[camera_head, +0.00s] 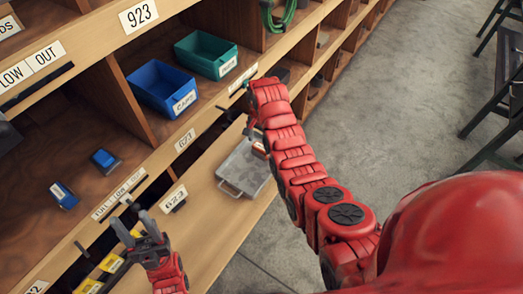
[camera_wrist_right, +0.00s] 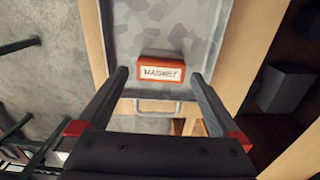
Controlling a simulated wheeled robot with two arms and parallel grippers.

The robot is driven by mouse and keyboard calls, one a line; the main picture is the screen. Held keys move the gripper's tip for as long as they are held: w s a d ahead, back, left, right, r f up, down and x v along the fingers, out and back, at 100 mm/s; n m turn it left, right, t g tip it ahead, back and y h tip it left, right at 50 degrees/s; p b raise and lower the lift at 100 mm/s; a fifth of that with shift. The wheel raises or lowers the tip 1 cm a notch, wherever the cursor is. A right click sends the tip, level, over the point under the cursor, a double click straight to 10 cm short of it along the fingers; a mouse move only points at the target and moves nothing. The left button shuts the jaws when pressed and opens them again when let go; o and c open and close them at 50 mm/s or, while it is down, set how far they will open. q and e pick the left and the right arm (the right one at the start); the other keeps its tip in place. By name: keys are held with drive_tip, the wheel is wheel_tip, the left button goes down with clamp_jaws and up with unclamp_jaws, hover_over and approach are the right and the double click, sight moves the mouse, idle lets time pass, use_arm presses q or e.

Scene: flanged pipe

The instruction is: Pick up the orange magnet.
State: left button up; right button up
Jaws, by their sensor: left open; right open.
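The orange magnet (camera_wrist_right: 167,73) is a small block with a white label reading MAGNET. It lies on a grey metal tray (camera_wrist_right: 205,20) in the right wrist view. In the head view the magnet (camera_head: 259,147) shows only in part beside my right arm, on the tray (camera_head: 237,175). My right gripper (camera_wrist_right: 160,85) is open, its two fingers on either side of the magnet's near edge in the picture; I cannot tell its height above the tray. In the head view the right gripper (camera_head: 250,118) is partly hidden by its arm. My left gripper (camera_head: 139,222) is open and empty near the shelf front.
A blue bin (camera_head: 160,88) and a green bin (camera_head: 206,54) stand in the shelf above the tray. Small blue boxes (camera_head: 104,160) lie on a left shelf. Yellow items (camera_head: 110,263) are below my left gripper. Grey floor (camera_head: 400,100) lies open to the right.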

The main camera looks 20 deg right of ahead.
sight(261, 147)
drive_tip(key=shift+w+d+f+p, duration=0.15)
drive_tip(key=shift+f+p, duration=0.45)
drive_tip(key=shift+f, duration=0.45)
drive_tip(key=shift+f+p, duration=0.35)
drive_tip(key=shift+f, duration=0.8)
drive_tip(key=c, duration=1.6)
drive_tip(key=shift+w+r, duration=0.1)
drive_tip(key=shift+r, duration=0.1)
